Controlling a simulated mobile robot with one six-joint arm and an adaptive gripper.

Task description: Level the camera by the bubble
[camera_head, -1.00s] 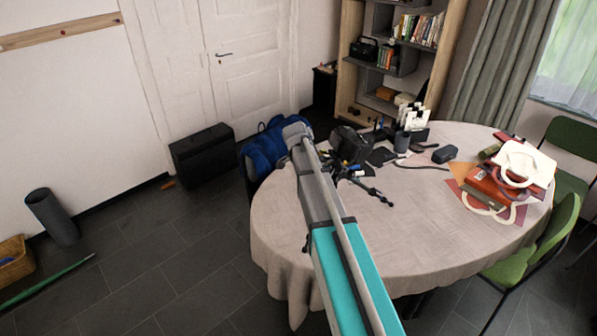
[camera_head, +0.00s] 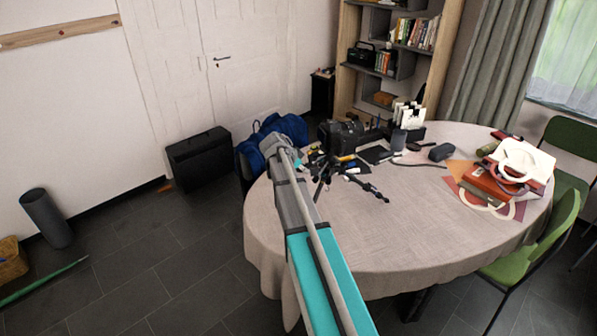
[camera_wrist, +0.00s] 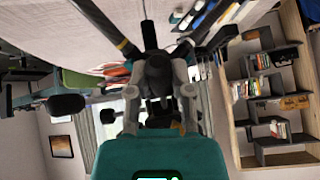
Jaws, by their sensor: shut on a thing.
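The black camera (camera_head: 340,132) sits on a small tripod (camera_head: 372,188) with spread dark legs at the left part of the table, and looks roughly upright. In the wrist view the tripod's dark legs (camera_wrist: 104,24) fan out from a round dark hub or knob (camera_wrist: 158,70). My gripper (camera_wrist: 160,94) has its grey fingers on both sides of a dark tripod part and is shut on it; which part I cannot tell. In the head view my arm hides the gripper's fingers. The bubble is not discernible in either view.
The round table (camera_head: 330,240) also holds a dark pouch (camera_head: 441,152), a grey cup (camera_head: 398,140) and a pile with a white bag (camera_head: 522,160) at the right. A blue bag (camera_head: 270,138) lies behind my arm. Green chairs (camera_head: 545,235) stand at the right. The table's front is clear.

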